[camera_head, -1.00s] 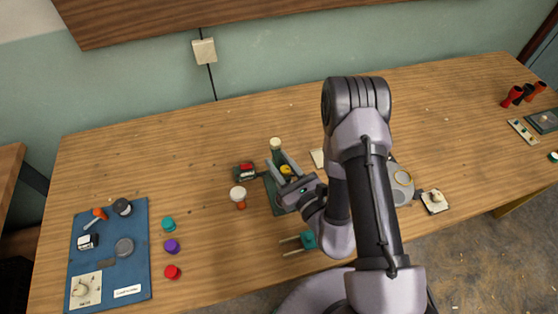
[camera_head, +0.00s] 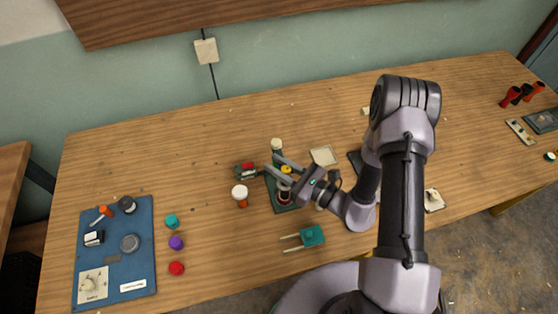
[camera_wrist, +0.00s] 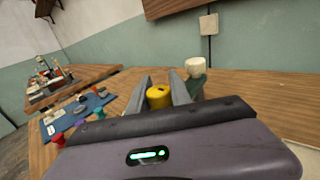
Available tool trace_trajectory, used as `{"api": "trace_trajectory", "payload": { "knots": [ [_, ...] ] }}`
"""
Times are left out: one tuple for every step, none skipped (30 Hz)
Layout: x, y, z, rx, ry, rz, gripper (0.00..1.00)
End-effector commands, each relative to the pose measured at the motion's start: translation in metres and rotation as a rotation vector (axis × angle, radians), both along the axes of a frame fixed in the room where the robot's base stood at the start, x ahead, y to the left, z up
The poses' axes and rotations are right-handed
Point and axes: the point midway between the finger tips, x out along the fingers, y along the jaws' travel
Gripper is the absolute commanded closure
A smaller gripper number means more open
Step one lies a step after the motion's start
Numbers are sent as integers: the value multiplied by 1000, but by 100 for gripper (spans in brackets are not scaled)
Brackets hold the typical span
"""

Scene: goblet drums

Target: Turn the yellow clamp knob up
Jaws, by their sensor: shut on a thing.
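The yellow clamp knob (camera_head: 286,170) is on a dark green stand (camera_head: 279,205) near the middle of the table. In the wrist view the knob (camera_wrist: 159,97) sits between my two grey fingers, its round top with a small dark mark facing up. My gripper (camera_head: 260,163) is shut on the knob, reaching in from the right with its fingers pointing left and a little away. The fingers and gripper body hide parts of the knob and stand.
A cream-topped post (camera_head: 276,144) stands just behind the knob. A red-topped block (camera_head: 247,170) and white-capped piece (camera_head: 240,191) are close left. A teal pronged piece (camera_head: 312,236) lies in front. A blue board (camera_head: 140,215) is far left.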

Motion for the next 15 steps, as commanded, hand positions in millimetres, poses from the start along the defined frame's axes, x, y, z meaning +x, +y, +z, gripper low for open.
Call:
{"api": "trace_trajectory", "payload": {
  "knots": [
    [1,0,0,-2,-6,40,100],
    [0,0,0,-2,-6,70,100],
    [-1,1,-1,-2,-7,108,100],
    [-1,1,-1,-2,-7,136,100],
    [-2,2,-1,-2,-7,165,100],
    [-3,2,-2,-2,-7,203,100],
    [-4,3,-2,-2,-5,232,100],
    [-5,3,-2,-2,-6,261,100],
    [-6,4,-3,-2,-5,299,100],
    [-7,4,-3,-3,-7,328,100],
    [-8,4,-3,-3,-6,357,100],
    [-9,4,-3,-3,-6,395,100],
    [-10,5,-3,-2,-5,424,100],
    [-11,5,-4,-3,-6,452,100],
    [-12,5,-4,-3,-6,491,100]
  ]
}}
